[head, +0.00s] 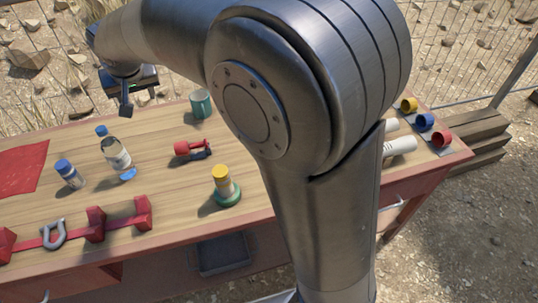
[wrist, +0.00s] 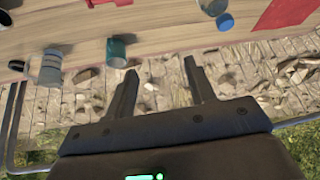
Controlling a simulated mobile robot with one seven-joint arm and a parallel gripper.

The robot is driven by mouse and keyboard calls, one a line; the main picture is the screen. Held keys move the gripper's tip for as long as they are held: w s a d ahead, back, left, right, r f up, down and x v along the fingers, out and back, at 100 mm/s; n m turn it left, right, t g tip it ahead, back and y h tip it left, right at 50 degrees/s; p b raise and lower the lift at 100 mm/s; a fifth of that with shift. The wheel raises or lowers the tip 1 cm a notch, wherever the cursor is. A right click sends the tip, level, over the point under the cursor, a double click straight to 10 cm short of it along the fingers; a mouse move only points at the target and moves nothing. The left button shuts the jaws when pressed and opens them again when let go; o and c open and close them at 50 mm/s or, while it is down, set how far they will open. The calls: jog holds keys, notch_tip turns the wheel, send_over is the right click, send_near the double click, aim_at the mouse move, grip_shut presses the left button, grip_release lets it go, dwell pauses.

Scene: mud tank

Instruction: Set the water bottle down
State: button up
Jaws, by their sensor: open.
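The water bottle (head: 116,154) is clear with a blue cap and a pale label. It stands upright on the wooden workbench (head: 170,145), left of the middle in the head view. A bright blue patch shows at its foot; I cannot tell whether it belongs to the bottle. In the wrist view the bottle (wrist: 211,6) appears to be the clear shape at the top edge, partly cut off. My gripper (wrist: 160,68) is open, with nothing between its fingers. In the head view my gripper (head: 127,100) is beyond the bottle, near the far bench edge, apart from it.
A small blue-capped bottle (head: 69,174) and a red mat (head: 22,168) are left of the bottle. A teal mug (head: 201,103), a red tool (head: 193,149) and a yellow-topped green-based object (head: 225,187) are right. A red rack (head: 95,224) lies along the front.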

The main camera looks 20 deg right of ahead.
jog(key=s+d+r+m, duration=0.1)
jog(key=s+d+r, duration=0.1)
jog(key=s+d, duration=0.55)
jog(key=s+d+r, duration=0.1)
jog(key=s+d, duration=0.3)
jog(key=d, duration=0.7)
jog(key=s+d+f, duration=0.2)
jog(key=s+d, duration=0.2)
jog(key=s, duration=0.4)
jog(key=s+d+f+m+h, duration=0.1)
jog(key=s+d+f, duration=0.1)
jog(key=s+d, duration=0.3)
jog(key=s, duration=0.3)
jog(key=shift+s+d+f+h, duration=0.2)
jog(key=shift+s+f+h, duration=0.1)
